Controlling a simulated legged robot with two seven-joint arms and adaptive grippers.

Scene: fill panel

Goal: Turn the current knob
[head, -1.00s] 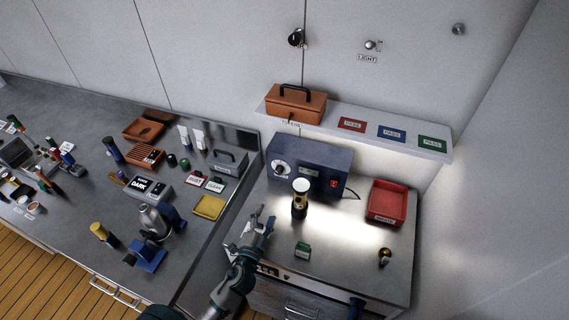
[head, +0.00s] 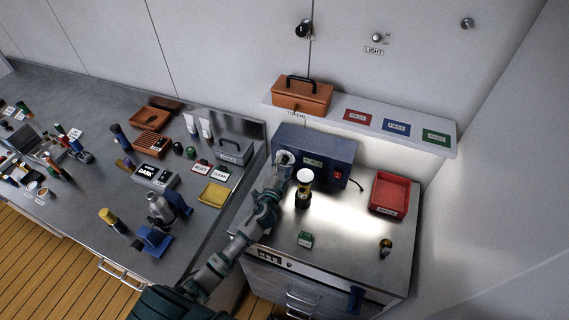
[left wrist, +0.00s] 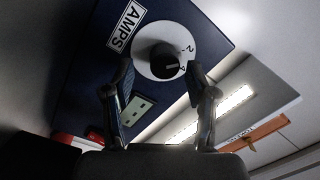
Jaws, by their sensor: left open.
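The current knob (left wrist: 164,62) is black on a white dial with numbers, beside an AMPS label (left wrist: 126,26) on the blue power box. In the left wrist view it lies just beyond and between the fingertips of my left gripper (left wrist: 158,82), which is open; I see no clear contact. The box also carries a small display (head: 313,162) and a red switch (head: 338,175). My right gripper is not in view.
A black and yellow cylinder with a white top (head: 304,190) stands close to the right of my left gripper. A red tray (head: 390,194), a green block (head: 306,239) and a shelf (head: 350,106) above the box are near.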

